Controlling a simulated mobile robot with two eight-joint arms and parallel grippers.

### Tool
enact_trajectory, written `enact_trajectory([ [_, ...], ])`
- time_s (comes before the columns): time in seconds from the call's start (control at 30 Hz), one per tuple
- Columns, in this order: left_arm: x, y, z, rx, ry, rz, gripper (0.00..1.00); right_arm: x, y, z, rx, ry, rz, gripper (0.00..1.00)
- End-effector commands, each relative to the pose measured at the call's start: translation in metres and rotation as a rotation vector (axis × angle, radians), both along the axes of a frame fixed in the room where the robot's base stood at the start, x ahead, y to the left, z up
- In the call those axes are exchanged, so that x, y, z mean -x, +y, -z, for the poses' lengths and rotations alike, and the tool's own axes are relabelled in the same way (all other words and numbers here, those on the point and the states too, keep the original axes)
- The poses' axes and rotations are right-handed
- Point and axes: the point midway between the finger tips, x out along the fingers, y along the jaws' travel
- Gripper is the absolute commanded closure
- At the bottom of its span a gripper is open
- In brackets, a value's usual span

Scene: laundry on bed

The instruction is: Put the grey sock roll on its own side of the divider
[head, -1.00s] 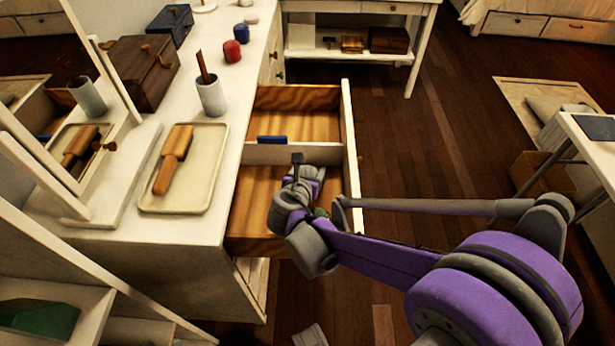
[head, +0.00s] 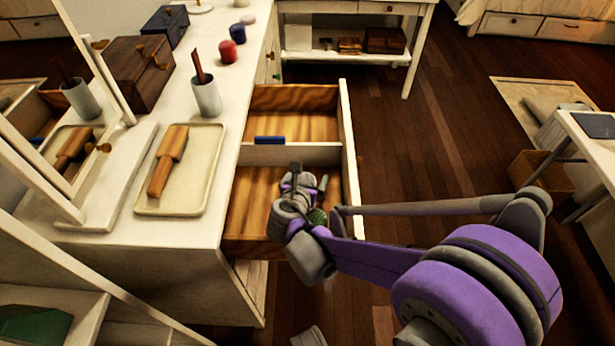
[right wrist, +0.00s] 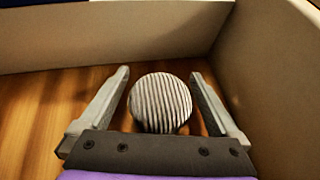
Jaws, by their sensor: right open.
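The grey sock roll (right wrist: 160,103) is round and ribbed with light and dark stripes. In the right wrist view it lies on the wooden floor of the drawer's near compartment, between the spread fingers of my right gripper (right wrist: 160,74), with visible gaps on both sides. In the head view the roll (head: 317,217) is mostly hidden by my open right gripper (head: 309,184), which is down inside that compartment. The white divider (head: 292,155) separates the near and far compartments. My left gripper is out of view.
The drawer's white front (head: 350,165) stands close beside my gripper. A tray (head: 205,165) with a wooden brush (head: 168,160) is on the dresser top.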

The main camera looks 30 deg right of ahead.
Motion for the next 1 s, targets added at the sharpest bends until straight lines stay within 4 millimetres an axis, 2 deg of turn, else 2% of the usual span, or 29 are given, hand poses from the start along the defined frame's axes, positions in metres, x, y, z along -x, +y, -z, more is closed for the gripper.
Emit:
enact_trajectory([
  [0.17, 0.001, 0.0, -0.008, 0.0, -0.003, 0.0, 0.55, 0.008, 0.009, -0.011, -0.001, -0.001, -0.004, 0.02],
  [0.5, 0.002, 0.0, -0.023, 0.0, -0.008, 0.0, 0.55, 0.042, 0.041, -0.037, 0.0, 0.0, -0.003, 0.02],
  [1.0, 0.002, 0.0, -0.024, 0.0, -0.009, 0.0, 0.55, 0.048, 0.046, -0.039, 0.0, 0.0, 0.0, 0.02],
])
